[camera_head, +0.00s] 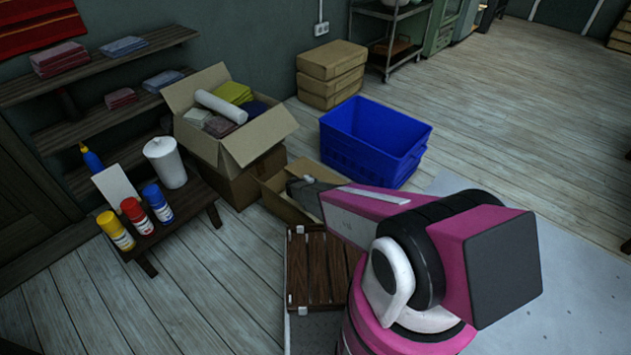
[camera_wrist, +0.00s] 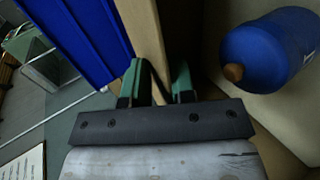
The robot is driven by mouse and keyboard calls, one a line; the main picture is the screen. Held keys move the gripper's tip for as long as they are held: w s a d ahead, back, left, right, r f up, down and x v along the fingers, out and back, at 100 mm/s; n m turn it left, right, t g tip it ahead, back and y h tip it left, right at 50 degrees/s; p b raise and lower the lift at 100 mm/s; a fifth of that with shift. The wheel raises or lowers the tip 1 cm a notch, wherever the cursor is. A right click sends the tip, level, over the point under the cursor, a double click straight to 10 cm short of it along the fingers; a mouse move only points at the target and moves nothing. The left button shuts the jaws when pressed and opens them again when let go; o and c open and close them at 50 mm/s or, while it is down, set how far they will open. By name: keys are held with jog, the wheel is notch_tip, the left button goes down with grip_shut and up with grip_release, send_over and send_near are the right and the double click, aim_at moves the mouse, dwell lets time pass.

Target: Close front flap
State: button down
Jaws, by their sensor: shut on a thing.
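A small open cardboard box (camera_head: 272,203) stands on the floor, partly hidden behind my arm in the head view. In the wrist view, a tan cardboard flap (camera_wrist: 141,25) runs up from between my green fingers. My gripper (camera_wrist: 158,80) is shut on this flap. Which of the box's flaps it is cannot be told for sure. A blue bottle (camera_wrist: 270,50) with a brown tip lies to the right of the flap, against pale cardboard. My gripper is mostly hidden in the head view.
A blue crate (camera_head: 360,150) stands just right of the box and shows left of the flap in the wrist view (camera_wrist: 75,35). A fuller open carton (camera_head: 262,140) is behind. A low bench with several bottles (camera_head: 160,203) is at left.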

jog(key=shift+d+f, duration=0.15)
jog(key=shift+f, duration=0.8)
jog(key=shift+f, duration=0.15)
jog(key=c, duration=1.3)
grip_release()
jog(key=shift+w, duration=0.1)
jog(key=shift+c, duration=0.2)
